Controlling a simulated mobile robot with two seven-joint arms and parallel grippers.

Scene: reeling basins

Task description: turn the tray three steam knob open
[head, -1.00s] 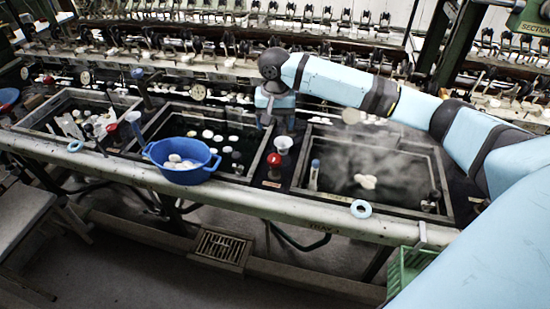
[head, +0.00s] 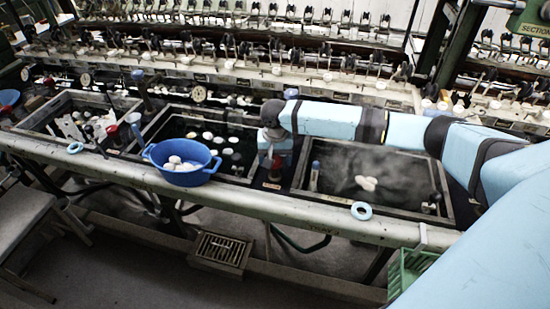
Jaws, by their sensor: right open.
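A red knob (head: 276,164) stands on the strip between the middle basin (head: 245,180) and the steaming right basin (head: 440,180); I take it as the tray three steam knob. My right gripper (head: 274,152) points down right at this knob, open, and hides part of it. I cannot tell whether the fingers touch it. My right arm reaches in from the right over the back of the right basin. Pale cocoons (head: 366,183) float in that basin. My left gripper is out of view.
A blue bowl (head: 182,176) of cocoons sits on the front edge of the middle basin. Another red knob (head: 133,118) stands left of it. A pale blue ring (head: 361,210) lies on the front rail. A green crate (head: 408,268) is at lower right. Reeling machinery lines the back.

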